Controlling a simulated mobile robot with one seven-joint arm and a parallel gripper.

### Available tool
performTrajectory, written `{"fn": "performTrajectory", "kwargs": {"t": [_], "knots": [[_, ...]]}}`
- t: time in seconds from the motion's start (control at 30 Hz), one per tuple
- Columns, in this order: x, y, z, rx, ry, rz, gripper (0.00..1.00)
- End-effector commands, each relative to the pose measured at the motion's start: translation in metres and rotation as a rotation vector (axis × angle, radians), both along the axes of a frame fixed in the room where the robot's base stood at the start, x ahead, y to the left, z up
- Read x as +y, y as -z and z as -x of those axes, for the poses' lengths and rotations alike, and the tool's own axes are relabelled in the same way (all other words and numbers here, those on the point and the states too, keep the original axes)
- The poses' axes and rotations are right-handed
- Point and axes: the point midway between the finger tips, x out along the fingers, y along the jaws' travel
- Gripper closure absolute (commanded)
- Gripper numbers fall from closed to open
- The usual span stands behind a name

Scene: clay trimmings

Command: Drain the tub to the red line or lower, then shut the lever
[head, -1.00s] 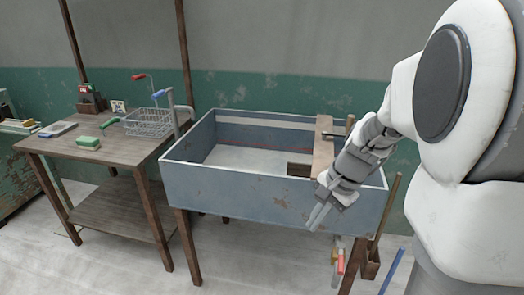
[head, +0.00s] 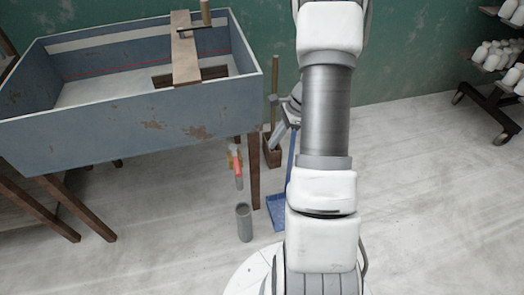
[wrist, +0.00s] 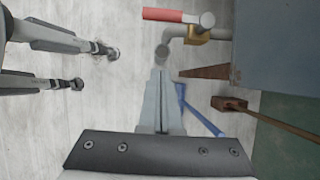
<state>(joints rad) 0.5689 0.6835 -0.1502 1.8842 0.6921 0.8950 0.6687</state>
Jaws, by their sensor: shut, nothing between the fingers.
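The blue-grey tub (head: 130,125) stands on wooden legs at the left of the head view. A red line (head: 95,72) runs along its inner back wall, with a pale surface below it; I cannot tell how deep the liquid is. The red lever (head: 238,163) hangs under the tub's right end. In the wrist view the red lever (wrist: 170,15) lies roughly parallel to the grey pipe, beside a brass valve (wrist: 197,35). My gripper (wrist: 157,72) is shut and empty, apart from the lever. Its fingertips are not clear in the head view.
A grey cylinder (head: 244,224) stands on the floor below the lever. A blue dustpan (head: 278,212) and a wooden box (head: 271,152) with a handle stand beside the tub leg. A board (head: 185,50) spans the tub. The front floor is clear.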

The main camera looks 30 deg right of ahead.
Motion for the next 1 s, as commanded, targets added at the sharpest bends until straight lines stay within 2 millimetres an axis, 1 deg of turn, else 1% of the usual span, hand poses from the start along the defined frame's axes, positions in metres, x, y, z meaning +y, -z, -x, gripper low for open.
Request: {"fn": "performTrajectory", "kwargs": {"t": [0.17,0.4,0.5,0.57,0.7,0.83,1.0], "knots": [[0.013,0.027,-0.003,0.002,-0.004,-0.003,1.00],[0.035,0.075,-0.010,0.002,-0.004,-0.002,1.00],[0.043,0.092,-0.013,0.001,-0.004,0.000,1.00],[0.055,0.084,-0.018,-0.003,-0.009,0.001,1.00],[0.070,0.080,-0.023,-0.003,-0.007,0.001,1.00],[0.077,0.078,-0.025,-0.001,-0.004,0.001,1.00],[0.079,0.077,-0.025,0.000,-0.003,0.000,1.00]]}}
